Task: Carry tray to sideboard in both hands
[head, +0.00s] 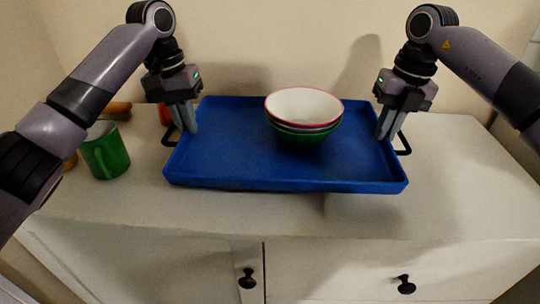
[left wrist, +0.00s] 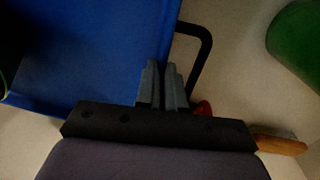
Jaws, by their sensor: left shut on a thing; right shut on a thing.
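The blue tray (head: 225,150) is level over the top of the white sideboard (head: 300,222). A shadow lies under its front right part; I cannot tell whether it rests on the top or hangs just above it. A stack of bowls (head: 304,112), white with a red rim on top and green below, stands upright on it, right of centre. My left gripper (head: 188,118) is shut on the tray's left end by the black handle (left wrist: 205,45); the fingers also show in the left wrist view (left wrist: 163,82). My right gripper (head: 389,124) is shut on its right end. The exact grip is hidden.
A green mug (head: 105,150) stands left of the tray, close to it. Behind it lie a brown object (head: 118,110) and a red object (head: 165,114) near the wall. The sideboard top right of the tray is clear. Dark knobs (head: 405,284) mark its front.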

